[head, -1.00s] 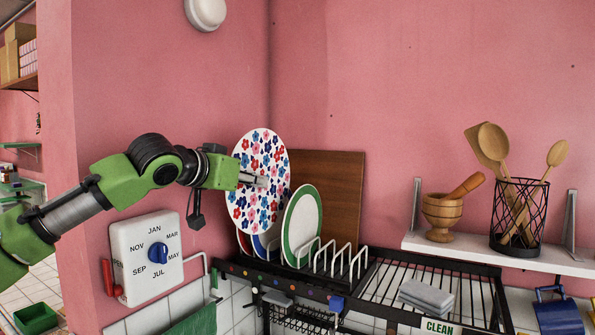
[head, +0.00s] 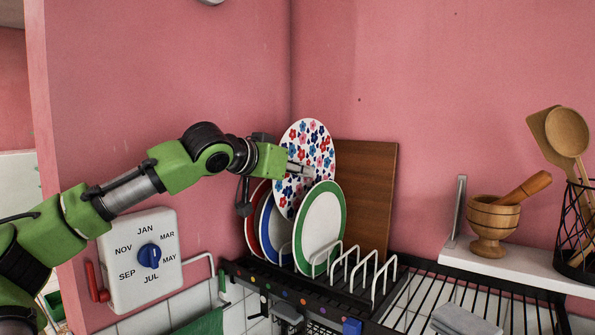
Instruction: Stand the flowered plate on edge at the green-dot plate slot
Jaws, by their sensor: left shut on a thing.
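My left gripper (head: 300,171) is shut on the white plate with red and blue flowers (head: 307,138) at its face. The flowered plate is held on edge above the plate rack (head: 366,262). Its lower right part is hidden behind a green-rimmed plate (head: 319,232), and I cannot tell whether they touch. A blue-rimmed plate (head: 265,229) and a red-rimmed plate (head: 253,212) stand to its left. Small coloured dots line the black front rail (head: 270,289); I cannot make out for certain which slot the green one marks. My right gripper is not in view.
Empty wire slots lie right of the green-rimmed plate. A brown board (head: 372,185) leans behind the rack. Folded grey cloths (head: 458,319) lie on the bars at right. A mortar (head: 492,222) stands on the white shelf. A month dial (head: 150,256) is on the left wall.

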